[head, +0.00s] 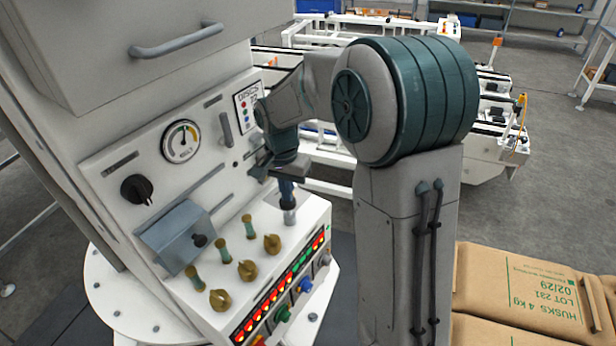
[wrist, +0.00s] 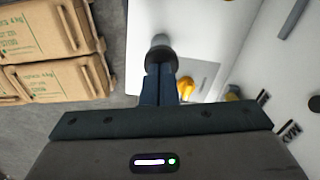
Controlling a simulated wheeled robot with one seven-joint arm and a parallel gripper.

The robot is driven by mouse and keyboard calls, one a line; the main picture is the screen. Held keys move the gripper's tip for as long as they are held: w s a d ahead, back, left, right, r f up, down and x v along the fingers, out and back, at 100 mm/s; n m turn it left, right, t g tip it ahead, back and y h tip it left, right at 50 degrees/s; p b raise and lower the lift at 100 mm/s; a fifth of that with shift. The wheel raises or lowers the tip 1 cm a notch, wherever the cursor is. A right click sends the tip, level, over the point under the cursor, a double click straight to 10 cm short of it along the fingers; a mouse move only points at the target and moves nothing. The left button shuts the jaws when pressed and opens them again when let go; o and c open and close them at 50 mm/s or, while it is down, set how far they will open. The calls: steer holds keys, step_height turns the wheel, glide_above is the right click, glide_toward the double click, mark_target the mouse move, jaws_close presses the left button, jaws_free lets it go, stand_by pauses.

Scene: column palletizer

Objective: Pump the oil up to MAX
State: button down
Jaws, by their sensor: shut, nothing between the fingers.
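My gripper (head: 287,200) is shut and points down over the right end of the white console's sloped panel. Its blue fingers are at the top of a short grey plunger (head: 290,216). The wrist view shows the shut fingers (wrist: 160,70) at the plunger's dark round head (wrist: 161,52), with nothing between them. I cannot tell whether they touch it. Several small sight tubes (head: 222,253) with yellowish-green contents stand left of the plunger, beside brass knobs (head: 247,270).
A round dial gauge (head: 181,142), a black rotary knob (head: 136,189) and a grey-blue box (head: 180,235) are on the white machine. Lit indicators and coloured buttons (head: 305,285) line the console's front edge. A white conveyor (head: 500,150) stands behind.

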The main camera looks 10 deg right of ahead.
steer(key=shift+a, duration=0.1)
step_height(320, 180, down, 3)
steer(key=b, duration=0.2)
steer(key=shift+f+b, duration=0.1)
steer(key=shift+b, duration=0.25)
steer(key=shift+r, duration=0.2)
step_height(320, 180, up, 10)
steer(key=p, duration=0.7)
steer(key=shift+s, duration=0.2)
